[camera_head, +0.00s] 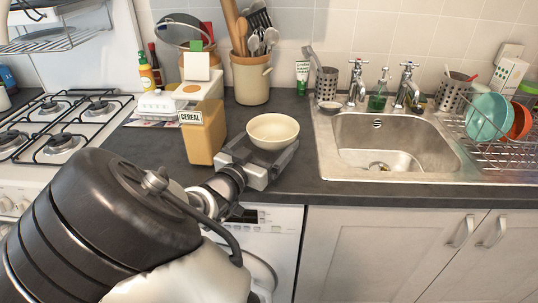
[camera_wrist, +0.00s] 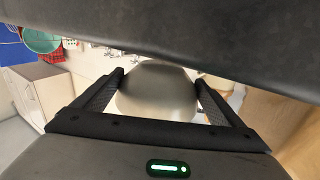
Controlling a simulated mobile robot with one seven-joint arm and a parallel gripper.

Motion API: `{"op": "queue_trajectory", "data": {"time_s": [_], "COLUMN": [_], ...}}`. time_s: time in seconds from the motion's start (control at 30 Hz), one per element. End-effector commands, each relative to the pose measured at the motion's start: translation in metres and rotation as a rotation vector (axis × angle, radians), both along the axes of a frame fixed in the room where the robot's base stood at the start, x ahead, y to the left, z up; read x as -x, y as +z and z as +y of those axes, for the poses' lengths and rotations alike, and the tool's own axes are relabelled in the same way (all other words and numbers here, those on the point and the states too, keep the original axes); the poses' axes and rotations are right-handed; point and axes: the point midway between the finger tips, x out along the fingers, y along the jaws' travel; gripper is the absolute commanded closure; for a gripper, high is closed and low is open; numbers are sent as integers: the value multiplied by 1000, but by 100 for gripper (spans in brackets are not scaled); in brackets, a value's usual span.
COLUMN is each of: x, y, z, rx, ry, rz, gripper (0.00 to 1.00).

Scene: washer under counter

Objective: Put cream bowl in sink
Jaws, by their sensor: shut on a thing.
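The cream bowl (camera_head: 273,131) is upright at the front of the dark counter, left of the sink. My gripper (camera_head: 262,154) is at the bowl's near side, its fingers partly hidden in the head view. In the wrist view the bowl (camera_wrist: 157,98) sits between the two dark fingers of my gripper (camera_wrist: 160,82), which are shut on it. Whether the bowl's base touches the counter cannot be told. The steel sink (camera_head: 380,130) is to the bowl's right; its visible basin looks empty apart from the drain.
A cereal box (camera_head: 204,135) stands close left of the bowl, with a utensil crock (camera_head: 251,82) behind. Two taps (camera_head: 357,84) stand behind the sink. A wire dish rack (camera_head: 500,150) with plates is at its right. Counter between bowl and sink is clear.

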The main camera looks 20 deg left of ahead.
Motion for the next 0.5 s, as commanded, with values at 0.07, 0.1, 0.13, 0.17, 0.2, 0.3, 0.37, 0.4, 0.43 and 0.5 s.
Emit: {"op": "queue_trajectory", "data": {"time_s": [0.07, 0.1, 0.13, 0.17, 0.2, 0.3, 0.37, 0.4, 0.43, 0.5], "x": [0, 0, 0, 0, 0, 0, 0, 0, 0, 0], "y": [-16, -22, -25, -29, -33, -35, -35, -35, -35, -36], "z": [0, 0, 0, 0, 0, 0, 0, 0, 0, 0], "rx": [6, 6, 4, 4, 3, -1, -1, -1, 0, 0], "ry": [0, 0, 0, 0, 0, 0, 0, 0, 0, 0], "rz": [-2, -2, -1, -1, -1, -2, -2, -2, -2, -2], "gripper": [42, 42, 42, 42, 42, 42, 42, 42, 42, 42]}}
